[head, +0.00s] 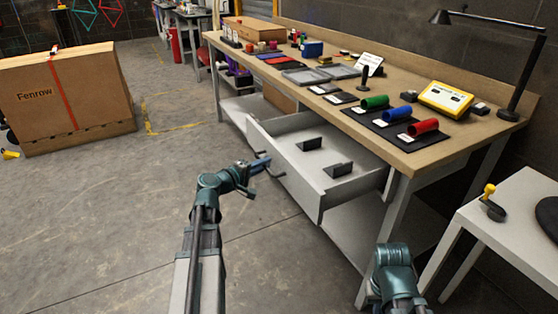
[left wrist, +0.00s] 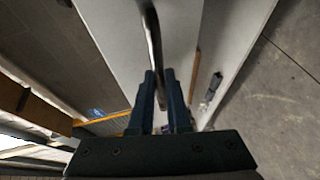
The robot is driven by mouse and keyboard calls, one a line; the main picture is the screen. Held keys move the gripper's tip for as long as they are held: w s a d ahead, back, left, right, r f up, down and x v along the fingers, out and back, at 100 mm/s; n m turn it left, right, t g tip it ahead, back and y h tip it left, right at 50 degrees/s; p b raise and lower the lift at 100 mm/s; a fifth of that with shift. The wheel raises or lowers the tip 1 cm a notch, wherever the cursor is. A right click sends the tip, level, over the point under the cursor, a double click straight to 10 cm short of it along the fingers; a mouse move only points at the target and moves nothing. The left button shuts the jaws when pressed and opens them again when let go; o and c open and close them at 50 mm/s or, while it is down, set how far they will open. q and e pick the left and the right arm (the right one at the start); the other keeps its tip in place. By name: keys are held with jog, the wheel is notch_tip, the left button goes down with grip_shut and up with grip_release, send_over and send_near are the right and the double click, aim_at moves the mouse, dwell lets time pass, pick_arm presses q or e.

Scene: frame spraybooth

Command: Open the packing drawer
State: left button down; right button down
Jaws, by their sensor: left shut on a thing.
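The packing drawer (head: 309,187) is a light grey drawer under the workbench. It stands pulled out from the bench, with its inside showing. My left gripper (head: 262,164) is at the drawer's front and shut on its dark bar handle (head: 277,173). In the left wrist view the fingers (left wrist: 160,98) close on the handle bar (left wrist: 153,40), which runs up along the pale drawer front. Part of the handle is hidden by the fingers. My right arm shows at the lower right of the head view, but its gripper is out of sight.
The wooden workbench (head: 420,158) holds coloured cylinders, trays and a yellow device (head: 446,98). A white side table (head: 520,215) is at the right. A large cardboard box (head: 100,90) stands far left. The floor between is clear.

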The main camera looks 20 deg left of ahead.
pick_arm(q)
jog(key=shift+s+a, duration=0.8)
jog(key=shift+s, duration=0.25)
jog(key=c, duration=0.9)
grip_release()
jog(key=p+v, duration=0.2)
jog(key=v, duration=1.1)
jog(key=shift+s+a, duration=0.2)
jog(key=shift+s, duration=0.2)
